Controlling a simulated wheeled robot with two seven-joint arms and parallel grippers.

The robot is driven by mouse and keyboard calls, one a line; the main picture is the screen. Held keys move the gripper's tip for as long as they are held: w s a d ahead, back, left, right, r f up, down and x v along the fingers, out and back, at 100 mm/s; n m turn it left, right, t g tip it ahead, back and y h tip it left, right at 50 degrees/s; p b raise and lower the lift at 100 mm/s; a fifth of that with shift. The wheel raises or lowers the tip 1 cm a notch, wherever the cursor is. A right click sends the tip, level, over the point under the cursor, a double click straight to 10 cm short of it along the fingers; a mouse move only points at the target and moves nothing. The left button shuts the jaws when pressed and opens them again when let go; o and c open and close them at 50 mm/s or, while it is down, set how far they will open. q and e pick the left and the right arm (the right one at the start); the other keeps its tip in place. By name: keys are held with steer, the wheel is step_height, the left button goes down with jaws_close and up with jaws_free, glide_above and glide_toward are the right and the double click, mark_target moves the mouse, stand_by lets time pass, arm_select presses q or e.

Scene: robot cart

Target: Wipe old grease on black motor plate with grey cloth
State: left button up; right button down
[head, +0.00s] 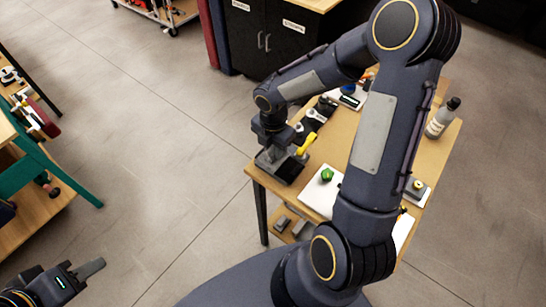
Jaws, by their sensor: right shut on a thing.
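My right gripper (272,143) points down at the near left corner of the wooden table. It is shut on a grey piece, which looks like the grey cloth (268,158), low over the black motor plate (291,173). The cloth appears to touch the plate, but the gripper hides part of the contact. Grease on the plate is too small to make out. My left gripper (85,275) is at the lower left over open floor, far from the table. One finger shows clearly, so its opening cannot be judged.
A yellow-handled item (307,143) stands close beside my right gripper. A white board (316,196) with a green object (327,175) lies nearby. My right arm hides the table's middle. Dark cabinets (262,40) stand behind.

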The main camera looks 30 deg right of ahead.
steer(key=shift+w+a, duration=0.25)
steer(key=shift+w, duration=0.35)
steer(key=shift+w+a, duration=0.25)
steer(key=shift+w, duration=0.3)
steer(key=shift+s, duration=0.1)
steer(key=shift+s+d, duration=0.3)
steer(key=shift+s, duration=0.4)
steer(key=shift+s+d, duration=0.3)
steer(key=shift+s, duration=0.35)
steer(key=shift+s+d, duration=0.3)
steer(key=shift+s, duration=0.4)
steer(key=shift+w, duration=0.1)
steer(key=shift+w+a+p, duration=0.1)
steer(key=shift+w+a, duration=0.2)
steer(key=shift+w, duration=0.35)
steer(key=shift+w+a+p, duration=0.15)
steer(key=shift+w+a, duration=0.15)
steer(key=shift+w, duration=0.4)
steer(key=shift+w+a+p, duration=0.1)
steer(key=shift+w+a, duration=0.2)
steer(key=shift+w, duration=0.35)
